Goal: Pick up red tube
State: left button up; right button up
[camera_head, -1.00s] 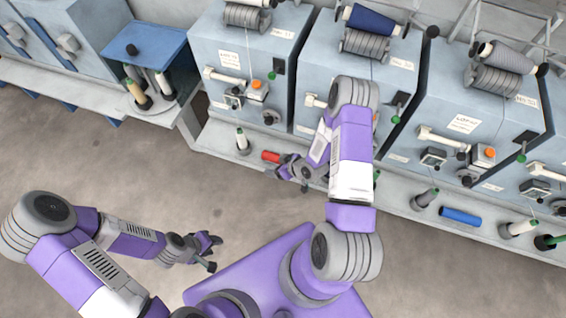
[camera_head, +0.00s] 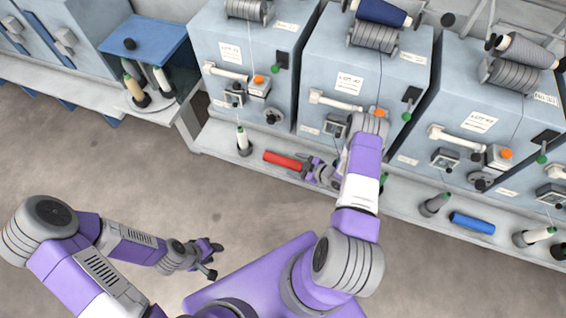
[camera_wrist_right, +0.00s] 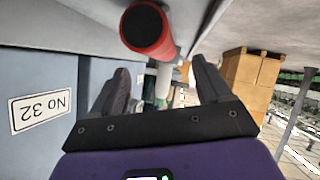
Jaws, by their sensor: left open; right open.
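The red tube (camera_head: 282,160) lies on the grey ledge in front of the machines in the head view. Its dark end and red rim (camera_wrist_right: 150,45) show at the top of the right wrist view, beyond my fingers. My right gripper (camera_head: 312,169) is just right of the tube's right end, fingers pointing toward it. In the right wrist view its two fingers (camera_wrist_right: 162,82) are spread apart with nothing held between them. From the head view I cannot tell whether it touches the tube. My left gripper (camera_head: 212,260) is open and empty over the floor, away from the ledge.
A white bobbin on a holder (camera_head: 243,142) stands left of the red tube. A blue tube (camera_head: 472,223) and more bobbins lie along the ledge to the right. Blue-grey machines (camera_head: 250,60) rise directly behind the ledge. The floor (camera_head: 120,150) in front is clear.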

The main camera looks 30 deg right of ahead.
aim_at(286, 162)
jog(key=b+x, duration=0.1)
jog(key=x, duration=0.5)
jog(key=shift+w+a+f+b, duration=0.1)
jog(key=shift+w+b, duration=0.1)
jog(key=shift+b, duration=0.15)
jog(key=shift+s, duration=0.1)
jog(key=c, duration=1.1)
